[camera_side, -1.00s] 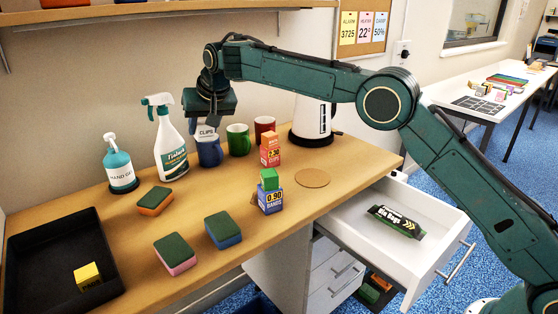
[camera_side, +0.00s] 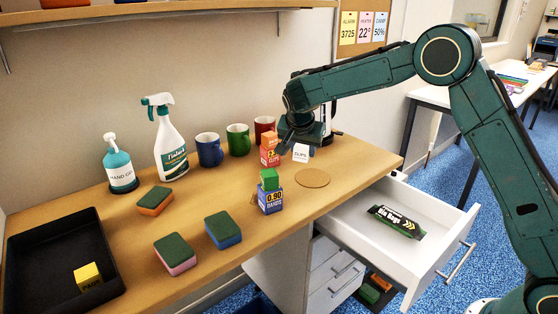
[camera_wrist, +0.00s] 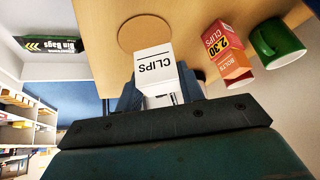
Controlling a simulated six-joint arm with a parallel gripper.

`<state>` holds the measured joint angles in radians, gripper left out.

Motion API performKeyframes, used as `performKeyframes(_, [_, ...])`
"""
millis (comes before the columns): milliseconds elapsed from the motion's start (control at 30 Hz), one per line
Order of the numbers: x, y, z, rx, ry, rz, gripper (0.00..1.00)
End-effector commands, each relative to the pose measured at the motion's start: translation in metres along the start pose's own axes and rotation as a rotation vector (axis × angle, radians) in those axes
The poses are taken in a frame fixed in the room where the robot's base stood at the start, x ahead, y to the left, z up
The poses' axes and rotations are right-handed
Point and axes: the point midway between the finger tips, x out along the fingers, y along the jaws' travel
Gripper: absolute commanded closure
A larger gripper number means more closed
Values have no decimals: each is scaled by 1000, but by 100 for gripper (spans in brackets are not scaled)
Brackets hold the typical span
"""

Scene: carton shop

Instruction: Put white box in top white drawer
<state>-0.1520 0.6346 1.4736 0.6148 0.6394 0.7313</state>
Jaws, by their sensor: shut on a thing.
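The white box (camera_side: 301,153), marked CLIPS, is held in my gripper (camera_side: 299,141) above the back right part of the desk. It also shows in the wrist view (camera_wrist: 156,64), between the jaws of my gripper (camera_wrist: 160,95), which is shut on it. The top white drawer (camera_side: 440,257) stands pulled open at the right of the desk, lower than the desktop and to the right of my gripper. A black pack of bin bags (camera_side: 397,222) lies in the drawer, which also shows at the left of the wrist view (camera_wrist: 35,68).
An orange and red box stack (camera_side: 269,151) stands close left of my gripper. A blue box with a green block (camera_side: 270,190), a cork coaster (camera_side: 313,178), mugs (camera_side: 238,140), sponges (camera_side: 223,230), bottles and a black tray (camera_side: 62,300) occupy the desk. The drawer's right part is clear.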

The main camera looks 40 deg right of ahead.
Motion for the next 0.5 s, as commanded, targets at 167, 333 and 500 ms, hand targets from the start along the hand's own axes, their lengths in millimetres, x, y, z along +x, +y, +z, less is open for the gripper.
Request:
performKeyframes(167, [16,60,-7,133,12,101,85])
performKeyframes(333, [26,117,-10,254,21,188,85])
performKeyframes(500, [30,171,-9,360,28,266,85])
